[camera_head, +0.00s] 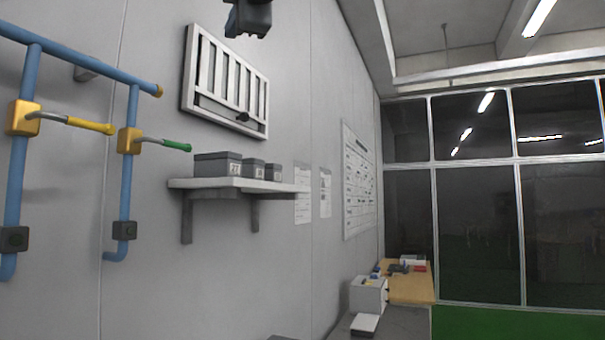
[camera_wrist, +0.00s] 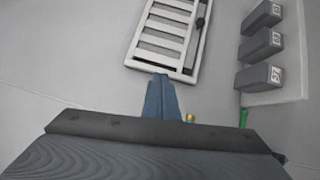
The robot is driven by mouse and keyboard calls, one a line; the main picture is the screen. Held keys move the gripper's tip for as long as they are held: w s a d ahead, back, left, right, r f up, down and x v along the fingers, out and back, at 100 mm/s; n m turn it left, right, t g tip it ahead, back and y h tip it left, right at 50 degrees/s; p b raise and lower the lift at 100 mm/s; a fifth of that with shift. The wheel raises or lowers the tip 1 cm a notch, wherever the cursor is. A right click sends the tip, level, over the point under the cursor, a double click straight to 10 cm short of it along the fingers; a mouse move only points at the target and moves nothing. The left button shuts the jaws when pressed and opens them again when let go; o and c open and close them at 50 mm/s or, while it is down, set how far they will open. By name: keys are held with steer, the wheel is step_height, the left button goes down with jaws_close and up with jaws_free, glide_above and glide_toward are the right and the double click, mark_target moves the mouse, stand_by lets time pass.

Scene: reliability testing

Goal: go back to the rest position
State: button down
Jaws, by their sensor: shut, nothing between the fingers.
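My gripper (camera_wrist: 161,78) shows in the wrist view as two blue-grey fingers pressed together, with nothing between them. They point toward the wall, just below the white slatted vent (camera_wrist: 165,35) in that picture, and look apart from it. The dark wrist body fills the bottom of the wrist view. In the head view a dark part at the top edge seems to be the end of my arm, in front of the wall above the vent (camera_head: 226,80). The rest of the arm is out of that picture.
Blue pipes (camera_head: 127,160) carry a yellow-handled valve (camera_head: 90,125) and a green-handled valve (camera_head: 176,145) at left. A wall shelf (camera_head: 240,185) bears three grey boxes (camera_head: 217,165). A wooden table (camera_head: 412,290) stands farther right. Green floor (camera_head: 510,325) is clear at lower right.

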steer(key=w+d+f+m+g+h, duration=0.2)
steer(key=w+d+f+m, duration=0.15)
steer(key=f, duration=0.85)
steer(key=w+d+f+m+g+h, duration=0.1)
steer(key=w+d+f+m+h, duration=0.3)
steer(key=f, duration=0.8)
steer(key=w+d+f+m+g+y, duration=0.15)
steer(key=w+f, duration=0.35)
steer(key=f, duration=0.7)
steer(key=s+d+f+m+g+h, duration=0.1)
steer(key=d+f+m+g+h, duration=0.3)
steer(key=f, duration=0.6)
steer(key=s+d+f+m+y, duration=0.1)
steer(key=d+f+m, duration=0.1)
steer(key=d+f, duration=0.6)
steer(key=s+d+f+m+g+h, duration=0.1)
steer(key=s+d+f+m+g, duration=0.35)
steer(key=s+f, duration=0.7)
steer(key=s+d+f+m+g+h, duration=0.1)
steer(key=s+d+f+m, duration=0.55)
steer(key=f, duration=0.85)
steer(key=s+d+f+n+g+b, duration=0.1)
steer(key=s+f+b, duration=0.3)
steer(key=f+b, duration=0.6)
step_height(320, 180, down, 2)
steer(key=shift+f+g, duration=0.15)
steer(key=shift+g, duration=0.55)
